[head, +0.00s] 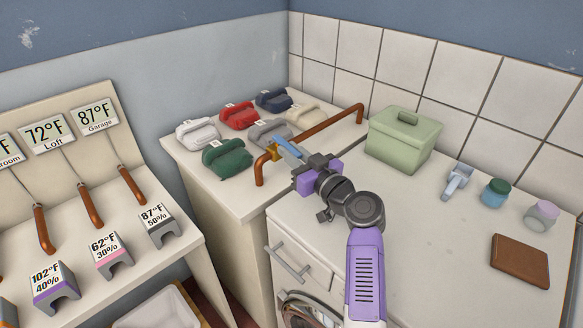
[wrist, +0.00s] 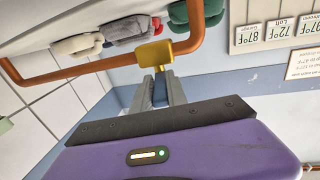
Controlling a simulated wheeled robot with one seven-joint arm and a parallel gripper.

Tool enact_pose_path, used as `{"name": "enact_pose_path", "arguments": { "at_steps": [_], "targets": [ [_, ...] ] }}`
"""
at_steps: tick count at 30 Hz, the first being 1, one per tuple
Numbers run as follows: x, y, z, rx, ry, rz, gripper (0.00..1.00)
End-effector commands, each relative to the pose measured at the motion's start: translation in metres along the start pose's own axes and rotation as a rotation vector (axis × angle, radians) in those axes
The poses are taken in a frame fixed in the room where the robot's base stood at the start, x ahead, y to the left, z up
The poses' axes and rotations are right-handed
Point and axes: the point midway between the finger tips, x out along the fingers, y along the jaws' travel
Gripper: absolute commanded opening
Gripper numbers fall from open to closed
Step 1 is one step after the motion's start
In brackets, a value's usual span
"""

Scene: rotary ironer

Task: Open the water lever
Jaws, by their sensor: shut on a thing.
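The water lever is a blue handle (head: 287,147) on a yellow valve (head: 272,152), fitted to a copper pipe (head: 328,124) on the counter. In the head view the lever points away from the valve toward my gripper and looks crosswise to the pipe. My gripper (head: 301,161) is shut on the lever. In the wrist view the blue handle (wrist: 160,90) sits between my two grey fingers, with the yellow valve (wrist: 152,54) just beyond the fingertips. The fingers hide part of the lever.
Several coloured cloth-like bundles, such as a green one (head: 227,158), lie left of and behind the pipe. A green lidded box (head: 403,138) stands to the right. A brown wallet (head: 520,260) and small jars lie farther right. The counter's middle front is clear.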

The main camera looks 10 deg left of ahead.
Motion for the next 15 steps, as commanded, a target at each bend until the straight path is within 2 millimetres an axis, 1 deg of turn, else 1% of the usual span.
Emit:
{"name": "enact_pose_path", "arguments": {
  "at_steps": [1, 9, 15],
  "targets": [
    [0.001, -0.003, 0.004, -0.003, -0.007, 0.019, 0.0],
    [0.002, -0.011, 0.0, 0.0, -0.009, 0.157, 0.0],
    [0.001, -0.013, 0.0, -0.002, -0.001, 0.221, 0.0]
  ]
}}
